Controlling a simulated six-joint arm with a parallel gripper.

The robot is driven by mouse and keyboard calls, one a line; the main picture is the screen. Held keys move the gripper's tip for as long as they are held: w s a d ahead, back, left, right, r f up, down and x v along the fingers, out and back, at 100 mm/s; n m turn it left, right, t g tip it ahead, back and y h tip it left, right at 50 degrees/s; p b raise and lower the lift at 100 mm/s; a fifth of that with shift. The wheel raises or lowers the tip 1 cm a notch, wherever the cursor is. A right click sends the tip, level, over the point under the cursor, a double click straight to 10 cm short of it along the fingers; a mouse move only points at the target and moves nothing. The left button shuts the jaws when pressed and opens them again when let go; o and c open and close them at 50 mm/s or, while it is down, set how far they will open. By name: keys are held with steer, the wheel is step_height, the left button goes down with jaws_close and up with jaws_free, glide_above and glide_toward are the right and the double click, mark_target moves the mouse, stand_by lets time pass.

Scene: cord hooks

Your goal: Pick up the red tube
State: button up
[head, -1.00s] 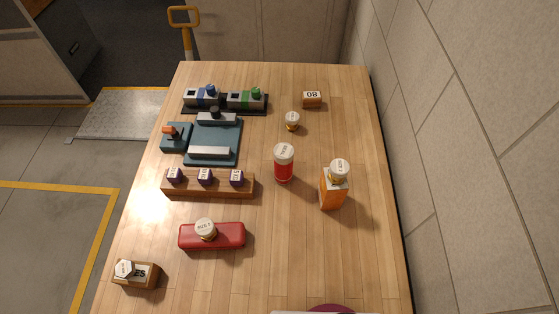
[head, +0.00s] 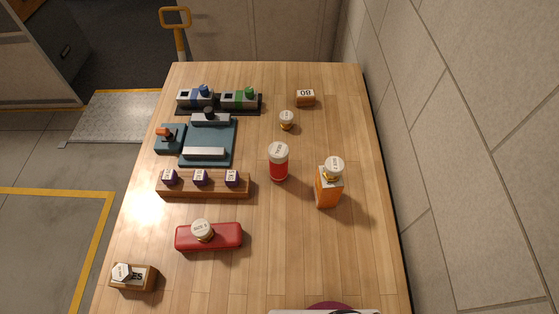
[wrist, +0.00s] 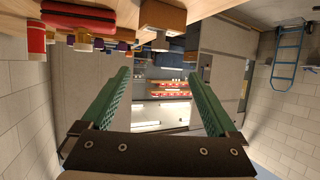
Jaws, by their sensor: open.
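The red tube (head: 278,170) stands upright on the wooden table in the head view, with a white, lettered cap. It is right of the block with purple pieces and left of the orange box. In the wrist view, which looks upside down, a red cylinder with a pale end at the left edge appears to be the same tube (wrist: 37,38). My gripper (wrist: 160,75) shows two green fingers spread wide with nothing between them. It is apart from the tube. The fingers do not show in the head view.
An orange box (head: 327,192) with a white-capped top stands close right of the tube. A red case (head: 222,237) with a round-topped piece lies nearer. A wooden block (head: 215,188) holds purple pieces. A small capped piece (head: 286,121) stands behind the tube. The table's right front is largely clear.

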step_height(320, 180, up, 4)
steer(key=n+h, duration=1.1)
steer(key=n, duration=1.5)
glide_above(274, 167)
steer(key=s+a, duration=0.5)
steer(key=s, duration=0.6)
step_height(274, 167, down, 3)
steer(key=x, duration=1)
steer(key=shift+f, duration=0.2)
steer(key=x, duration=0.3)
steer(key=f+x, duration=0.1)
steer(key=x, duration=0.2)
steer(key=shift+s+a, duration=0.1)
steer(key=shift+a, duration=0.05)
jaws_close()
